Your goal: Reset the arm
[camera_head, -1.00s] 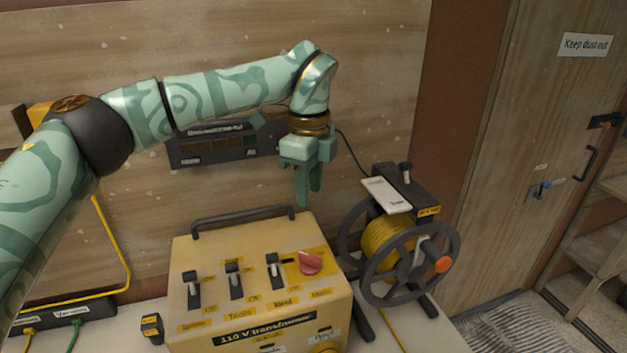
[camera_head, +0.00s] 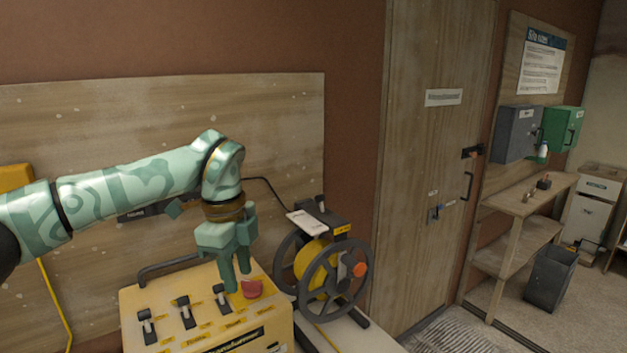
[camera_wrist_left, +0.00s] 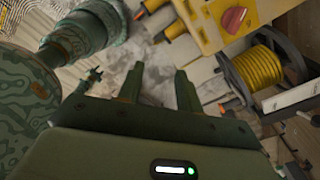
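My left arm, mint green with a darker pattern, comes in from the left in the head view, bent at the wrist with its gripper (camera_head: 237,286) pointing down. The fingers overlap the top of the yellow transformer (camera_head: 140,300), just left of its red knob (camera_head: 252,289). In the left wrist view the two fingers (camera_wrist_left: 158,78) stand apart with nothing between them, so the gripper is open and empty. That view shows the red knob (camera_wrist_left: 233,19) off to the upper right, clear of the fingers. I cannot make out my right gripper in either view.
A cable reel (camera_head: 318,270) with yellow cable stands right of the transformer. A wooden board (camera_head: 90,110) is on the wall behind. Further right are a closed wooden door (camera_head: 430,150), a shelf unit (camera_head: 515,208) and a dark bin (camera_head: 552,280). Floor shows beside the shelf.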

